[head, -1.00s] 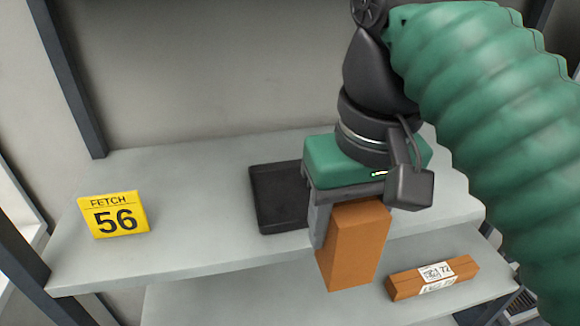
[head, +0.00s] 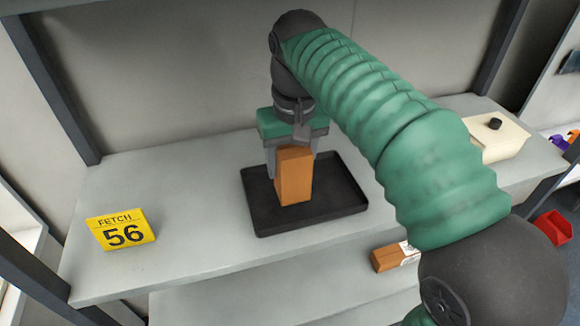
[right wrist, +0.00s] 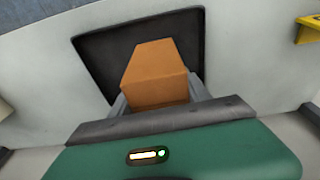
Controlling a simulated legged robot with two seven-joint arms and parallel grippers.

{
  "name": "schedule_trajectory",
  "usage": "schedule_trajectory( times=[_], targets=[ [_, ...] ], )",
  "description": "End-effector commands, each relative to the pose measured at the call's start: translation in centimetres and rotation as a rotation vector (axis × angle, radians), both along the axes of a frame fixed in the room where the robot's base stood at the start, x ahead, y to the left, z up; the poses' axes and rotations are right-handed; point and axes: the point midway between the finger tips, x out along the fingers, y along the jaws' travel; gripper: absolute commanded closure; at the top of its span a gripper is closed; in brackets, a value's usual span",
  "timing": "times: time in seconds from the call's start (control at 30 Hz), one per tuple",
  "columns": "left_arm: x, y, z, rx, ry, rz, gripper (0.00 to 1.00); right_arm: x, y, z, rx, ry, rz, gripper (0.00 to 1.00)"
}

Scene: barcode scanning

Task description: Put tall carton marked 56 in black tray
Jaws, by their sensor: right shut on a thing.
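The orange-brown tall carton (head: 294,177) is upright in my right gripper (head: 293,150), which is shut on it. Carton and gripper are over the black tray (head: 345,202) on the upper shelf. I cannot tell whether the carton's bottom touches the tray floor. In the right wrist view the carton (right wrist: 157,72) shows between the fingers, with the black tray (right wrist: 97,62) behind it. No number shows on the carton's visible faces. My left gripper is not in view.
A yellow sign reading FETCH 56 (head: 122,230) stands on the shelf at left. A lower shelf holds another brown carton (head: 388,258), partly hidden by my arm. A cream box with a black knob (head: 497,140) is at right. The shelf between sign and tray is clear.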

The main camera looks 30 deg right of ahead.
Motion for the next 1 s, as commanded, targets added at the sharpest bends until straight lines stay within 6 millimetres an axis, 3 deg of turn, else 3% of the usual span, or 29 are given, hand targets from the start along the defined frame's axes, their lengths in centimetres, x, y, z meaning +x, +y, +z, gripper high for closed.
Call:
schedule_trajectory(
  times=[0.17,0.47,0.5,0.67,1.0],
  targets=[
    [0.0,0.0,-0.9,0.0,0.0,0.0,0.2,-0.1,0.0,-3.0,0.0,0.002,0.0,1.0],
    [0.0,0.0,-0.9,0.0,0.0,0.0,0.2,0.0,0.0,-3.4,0.0,0.001,0.001,1.0],
    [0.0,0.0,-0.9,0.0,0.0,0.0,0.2,0.0,0.0,-3.4,0.0,0.002,0.001,0.43],
    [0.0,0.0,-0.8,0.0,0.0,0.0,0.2,0.0,0.0,-3.4,0.0,0.002,0.001,0.23],
    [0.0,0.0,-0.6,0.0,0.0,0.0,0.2,0.0,0.0,-2.7,0.0,0.002,0.001,0.23]
  ],
)
